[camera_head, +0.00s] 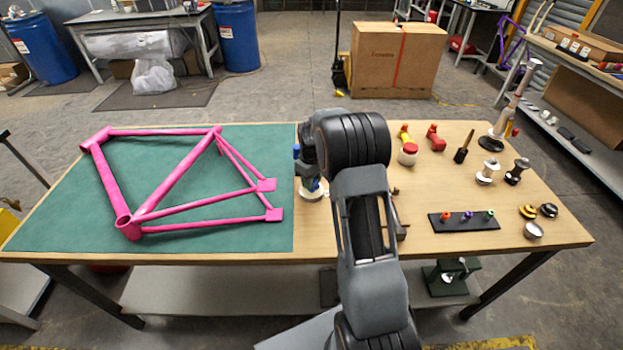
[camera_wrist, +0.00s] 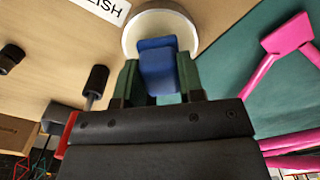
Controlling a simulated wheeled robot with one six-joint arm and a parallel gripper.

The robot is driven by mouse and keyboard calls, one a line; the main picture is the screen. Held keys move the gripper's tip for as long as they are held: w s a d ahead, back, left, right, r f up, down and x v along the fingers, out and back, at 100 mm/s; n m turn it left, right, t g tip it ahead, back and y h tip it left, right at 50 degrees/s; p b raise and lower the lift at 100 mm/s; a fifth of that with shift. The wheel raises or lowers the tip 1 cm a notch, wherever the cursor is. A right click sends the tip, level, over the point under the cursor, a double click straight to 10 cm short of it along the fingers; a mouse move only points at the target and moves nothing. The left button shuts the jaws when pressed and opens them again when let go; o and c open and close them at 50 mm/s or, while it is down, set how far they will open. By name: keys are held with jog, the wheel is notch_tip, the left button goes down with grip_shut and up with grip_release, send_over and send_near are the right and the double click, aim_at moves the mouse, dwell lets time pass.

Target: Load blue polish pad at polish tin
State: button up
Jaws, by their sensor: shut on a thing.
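The blue polish pad (camera_wrist: 158,62) is between the green fingers of my gripper (camera_wrist: 159,80), which is shut on it. The polish tin (camera_wrist: 131,38) is a round, pale tin with a tan inside, directly beyond the pad in the wrist view. The pad overlaps the tin's opening there; I cannot tell whether they touch. In the head view, the tin's white rim (camera_head: 313,195) shows below the blue pad (camera_head: 313,184), just right of the green mat. My arm hides part of this area.
A pink bike frame (camera_head: 167,170) lies on the green mat (camera_head: 60,220) to the left.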

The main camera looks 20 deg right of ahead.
jog(key=shift+f+b, duration=0.45)
jog(key=shift+f, duration=0.15)
dwell(1.9)
jog(key=shift+r, duration=0.1)
jog(key=shift+r+p, duration=2.3)
jog(key=shift+r, duration=1.15)
